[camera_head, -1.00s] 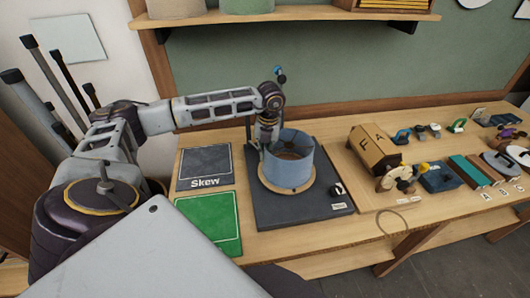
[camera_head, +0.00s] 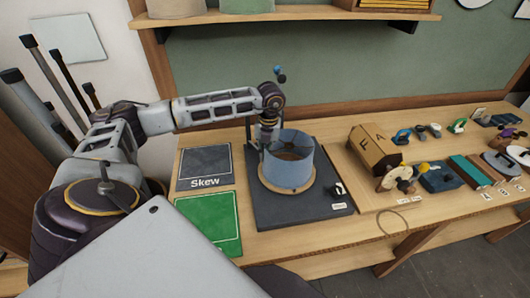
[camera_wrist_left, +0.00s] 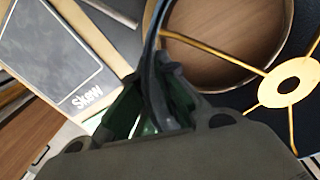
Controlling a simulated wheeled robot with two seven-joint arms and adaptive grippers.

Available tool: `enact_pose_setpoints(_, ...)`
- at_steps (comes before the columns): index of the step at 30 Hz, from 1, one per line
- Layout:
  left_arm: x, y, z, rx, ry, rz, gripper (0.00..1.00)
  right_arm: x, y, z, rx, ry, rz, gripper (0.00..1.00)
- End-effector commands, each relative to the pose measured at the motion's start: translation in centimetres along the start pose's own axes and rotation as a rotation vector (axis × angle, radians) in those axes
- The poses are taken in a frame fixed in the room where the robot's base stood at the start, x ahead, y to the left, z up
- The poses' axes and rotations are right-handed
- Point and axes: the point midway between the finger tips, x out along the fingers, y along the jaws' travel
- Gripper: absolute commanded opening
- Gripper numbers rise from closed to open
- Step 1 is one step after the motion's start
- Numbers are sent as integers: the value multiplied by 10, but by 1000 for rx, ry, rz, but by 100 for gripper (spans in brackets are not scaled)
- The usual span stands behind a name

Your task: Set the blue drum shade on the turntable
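The blue drum shade (camera_head: 288,165) stands upright on the round wooden turntable (camera_head: 311,191), which sits on a dark base board. Its wall and the brass spider ring (camera_wrist_left: 289,87) also show in the left wrist view. My left gripper (camera_head: 267,143) points down at the shade's back-left rim. In the left wrist view its green-lined fingers (camera_wrist_left: 152,100) lie either side of the shade's wall. I cannot tell whether they press on it. My right gripper is not in view.
A dark "Skew" panel (camera_head: 203,163) and a green mat (camera_head: 209,222) lie left of the base board (camera_head: 300,215). A wooden box (camera_head: 374,146) and several small parts stand to the right. A thin post rises behind the shade. A cable loop (camera_head: 392,222) lies near the bench's front edge.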

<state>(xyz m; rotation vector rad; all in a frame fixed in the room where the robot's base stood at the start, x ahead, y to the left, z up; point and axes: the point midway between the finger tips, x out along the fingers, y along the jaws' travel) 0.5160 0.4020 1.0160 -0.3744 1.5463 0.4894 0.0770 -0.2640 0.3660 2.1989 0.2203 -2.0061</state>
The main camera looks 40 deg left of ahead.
Motion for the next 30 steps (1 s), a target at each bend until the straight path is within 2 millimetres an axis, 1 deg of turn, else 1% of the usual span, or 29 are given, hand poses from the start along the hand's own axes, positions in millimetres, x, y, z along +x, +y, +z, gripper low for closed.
enact_pose_setpoints(19,4,0,0,0,0,0,0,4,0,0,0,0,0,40)
enact_pose_setpoints(26,4,0,0,0,0,0,30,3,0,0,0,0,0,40)
enact_pose_setpoints(30,4,0,0,0,0,0,30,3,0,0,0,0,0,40)
